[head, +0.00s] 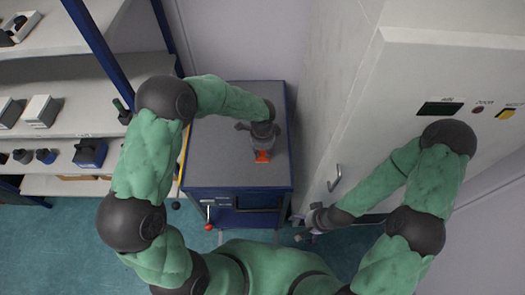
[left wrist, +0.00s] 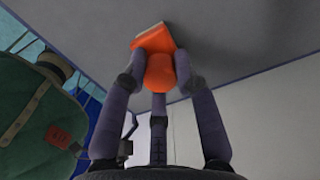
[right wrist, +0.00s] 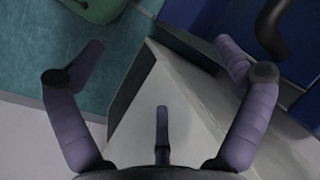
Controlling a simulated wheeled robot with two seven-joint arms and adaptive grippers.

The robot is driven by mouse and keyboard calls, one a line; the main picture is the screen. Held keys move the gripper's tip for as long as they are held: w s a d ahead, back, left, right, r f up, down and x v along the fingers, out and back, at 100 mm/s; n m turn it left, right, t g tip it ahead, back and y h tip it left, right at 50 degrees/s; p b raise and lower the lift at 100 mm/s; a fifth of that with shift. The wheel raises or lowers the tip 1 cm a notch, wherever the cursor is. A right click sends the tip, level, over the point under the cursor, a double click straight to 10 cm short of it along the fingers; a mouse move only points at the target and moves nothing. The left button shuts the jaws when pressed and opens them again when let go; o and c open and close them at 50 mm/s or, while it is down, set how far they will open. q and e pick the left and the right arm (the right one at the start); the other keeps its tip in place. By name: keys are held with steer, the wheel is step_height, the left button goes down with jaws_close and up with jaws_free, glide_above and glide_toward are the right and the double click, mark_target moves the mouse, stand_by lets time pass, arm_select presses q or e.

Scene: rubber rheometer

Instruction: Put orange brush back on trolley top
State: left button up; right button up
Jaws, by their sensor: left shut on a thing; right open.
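The orange brush (head: 262,156) is at the grey top of the blue trolley (head: 225,165) in the head view. My left gripper (head: 263,147) is over the trolley top, shut on the brush. In the left wrist view the brush (left wrist: 155,45) sits between the left fingers (left wrist: 160,72), its flat orange end at or very close to the grey surface. I cannot tell whether it touches. My right gripper (head: 308,228) is low beside the grey cabinet, near its door handle. In the right wrist view the right fingers (right wrist: 150,75) are spread and empty.
The grey cabinet (head: 400,120) with a door handle (head: 335,178) stands right of the trolley. Shelves (head: 60,110) with boxes and small tools stand at the left. The trolley top around the brush is clear.

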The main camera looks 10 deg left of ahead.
mark_target(263, 152)
arm_select(q)
steer(key=o, duration=1)
step_height(263, 152, up, 12)
steer(key=p, duration=0.2)
steer(key=shift+p, duration=0.3)
